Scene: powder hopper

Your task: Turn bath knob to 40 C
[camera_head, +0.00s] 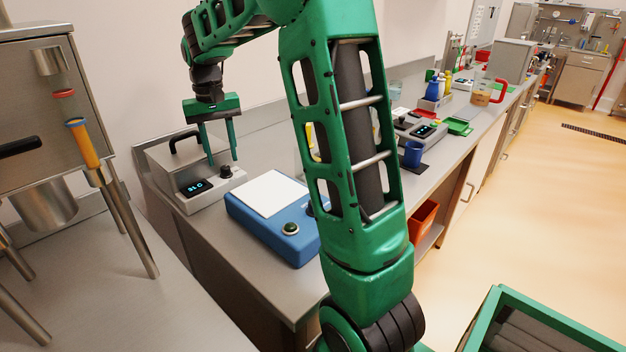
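The bath (180,165) is a grey metal box with a black lid handle (186,138), standing on the left end of the bench. Its front has a dark display (196,188) with blue digits, too small to read surely. The dark bath knob (226,172) sits to the right of the display. My gripper (223,162) points down above the knob, its two green fingers apart with nothing seen between them. The fingertips are near the knob, one on each side in the picture. I cannot tell whether they touch it.
A blue device (270,235) with a white top plate (267,193) and a green button stands right of the bath. My arm hides part of the bench. A blue cup (413,154) and other devices stand farther along. A steel hopper frame (45,120) is at far left.

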